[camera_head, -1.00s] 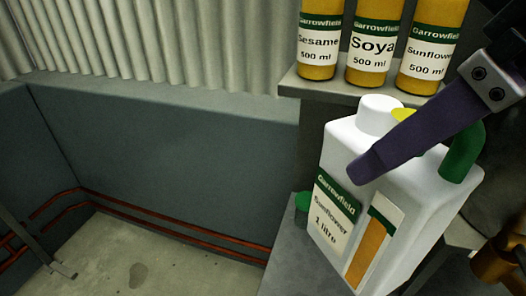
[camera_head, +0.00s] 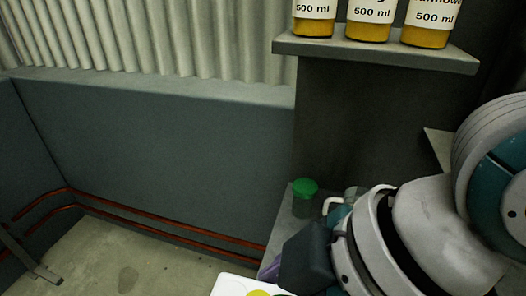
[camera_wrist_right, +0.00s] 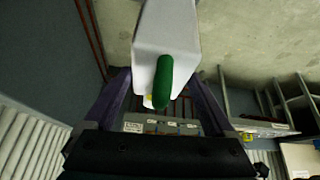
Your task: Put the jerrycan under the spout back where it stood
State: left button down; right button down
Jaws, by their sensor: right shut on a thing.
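The white jerrycan (camera_wrist_right: 167,32) with its green handle (camera_wrist_right: 162,78) is between the purple fingers of my right gripper (camera_wrist_right: 160,85) in the right wrist view. The gripper is shut on it. In the head view only a white corner of the jerrycan (camera_head: 232,284) with a yellow spot shows at the bottom edge; its label and base are out of frame. My right arm covers the lower right, and a bit of a purple finger shows beside the can. The spout cannot be made out. My left gripper is not in view.
Several oil bottles (camera_head: 368,20) stand on a grey shelf (camera_head: 375,52) at the top right. A green-capped jar (camera_head: 304,197) stands on a lower grey ledge (camera_head: 277,245), partly behind my arm. Red pipes (camera_head: 165,227) run along the wall above open concrete floor (camera_head: 120,270) at left.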

notch_tip(320, 180, down, 10)
jog(key=shift+w+a+r+b, duration=0.1)
jog(key=shift+r+b, duration=0.15)
jog(key=shift+b, duration=0.7)
jog(key=shift+f+b, duration=0.55)
jog(key=shift+f, duration=1.55)
grip_release()
jog(key=shift+f, duration=0.1)
